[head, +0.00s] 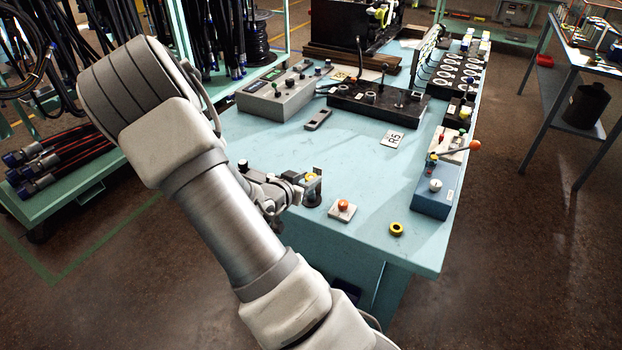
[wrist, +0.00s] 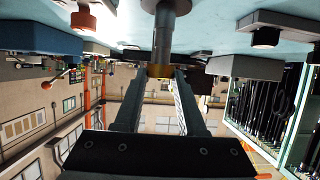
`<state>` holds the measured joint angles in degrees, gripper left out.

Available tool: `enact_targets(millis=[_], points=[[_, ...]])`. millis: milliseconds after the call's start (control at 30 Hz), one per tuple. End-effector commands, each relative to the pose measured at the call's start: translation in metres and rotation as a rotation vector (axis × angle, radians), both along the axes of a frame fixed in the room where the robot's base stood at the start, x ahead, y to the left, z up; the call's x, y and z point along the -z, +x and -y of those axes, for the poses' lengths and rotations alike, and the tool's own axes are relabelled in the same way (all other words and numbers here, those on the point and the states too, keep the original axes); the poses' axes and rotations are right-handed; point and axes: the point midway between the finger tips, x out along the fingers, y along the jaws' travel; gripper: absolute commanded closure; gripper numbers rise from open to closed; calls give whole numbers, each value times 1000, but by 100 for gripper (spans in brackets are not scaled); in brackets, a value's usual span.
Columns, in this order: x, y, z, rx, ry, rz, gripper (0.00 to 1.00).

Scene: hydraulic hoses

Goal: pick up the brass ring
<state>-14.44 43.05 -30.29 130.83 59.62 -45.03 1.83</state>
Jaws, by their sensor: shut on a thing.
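The brass ring (wrist: 160,71) is at the top end of a short grey post (wrist: 165,38) in the wrist view, where the scene appears upside down. My gripper (wrist: 160,76) is shut on the ring, one finger on each side. I cannot tell whether the ring still sits on the post or is just clear of it. In the head view my gripper (head: 306,182) is at the table's near left edge, and a small brass-coloured patch (head: 311,177) shows at the dark post (head: 312,196). My gripper's fingers partly hide the ring.
A red-button box (head: 342,210) stands just right of the post. A yellow ring-shaped piece (head: 396,229) lies near the table's front edge. A blue box (head: 435,200) is at the right, with grey (head: 283,98) and black (head: 375,104) control boxes behind. The table's middle (head: 350,165) is clear.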

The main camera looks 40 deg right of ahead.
Motion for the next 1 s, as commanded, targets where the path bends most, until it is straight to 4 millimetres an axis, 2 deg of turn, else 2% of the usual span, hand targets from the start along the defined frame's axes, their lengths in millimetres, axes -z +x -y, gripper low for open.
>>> enact_targets(millis=[367,567,733,1000], points=[[-7,0,0,0,-1,1,100],[-24,0,0,-1,0,1,100],[-47,0,0,-1,0,1,100],[-79,-60,8,4,2,1,100]])
